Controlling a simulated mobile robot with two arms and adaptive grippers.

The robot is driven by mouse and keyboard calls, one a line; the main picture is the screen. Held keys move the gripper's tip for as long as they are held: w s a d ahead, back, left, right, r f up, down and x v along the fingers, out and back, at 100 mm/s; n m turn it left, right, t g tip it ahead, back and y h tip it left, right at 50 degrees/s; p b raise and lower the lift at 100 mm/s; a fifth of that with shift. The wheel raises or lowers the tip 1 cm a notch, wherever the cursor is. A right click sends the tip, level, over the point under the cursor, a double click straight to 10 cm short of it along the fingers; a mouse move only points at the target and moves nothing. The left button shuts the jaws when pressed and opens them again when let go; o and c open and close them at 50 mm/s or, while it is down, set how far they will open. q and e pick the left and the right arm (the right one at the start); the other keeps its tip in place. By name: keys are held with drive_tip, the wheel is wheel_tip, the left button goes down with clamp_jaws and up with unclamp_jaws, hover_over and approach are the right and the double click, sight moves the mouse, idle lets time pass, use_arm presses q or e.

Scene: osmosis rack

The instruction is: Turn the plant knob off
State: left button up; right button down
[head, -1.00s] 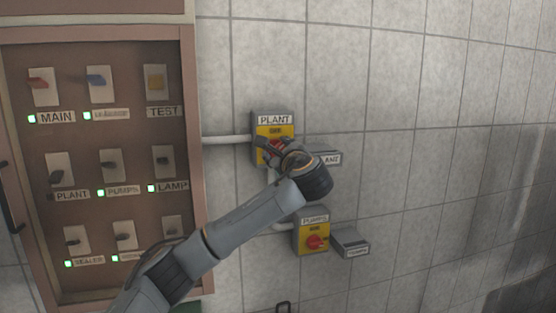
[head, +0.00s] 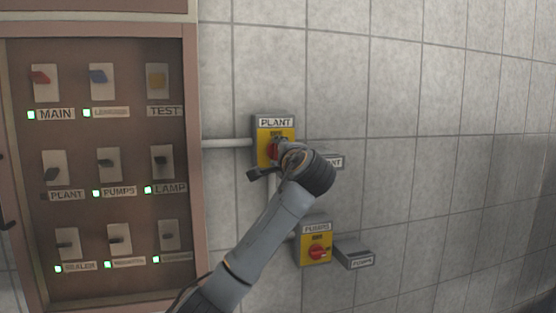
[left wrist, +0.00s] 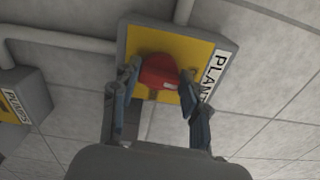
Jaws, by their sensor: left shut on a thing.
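The plant isolator box (head: 274,121) is on the tiled wall, grey with a yellow face and a "PLANT" label. Its red knob (head: 272,151) is partly hidden by my left gripper (head: 277,155) in the head view. In the left wrist view the red knob (left wrist: 158,73) sits between the two fingers of my left gripper (left wrist: 160,80), which is shut on it. The box's yellow face (left wrist: 187,50) and label appear tilted in that view. My right gripper is not in view.
A pumps isolator (head: 316,243) with a red knob is below, beside a small labelled grey box (head: 354,256). A brown switch panel (head: 130,228) with several switches and green lights is on the left. A conduit (head: 228,143) runs to the plant box. The wall at right is clear.

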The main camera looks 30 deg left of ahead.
use_arm(q)
drive_tip(key=shift+f+n, duration=0.1)
drive_tip(key=shift+n, duration=0.5)
drive_tip(key=o, duration=1.1)
drive_tip(key=shift+s, duration=0.1)
drive_tip(key=shift+o, duration=0.2)
drive_tip(key=shift+d, duration=0.1)
drive_tip(key=v, duration=1.2)
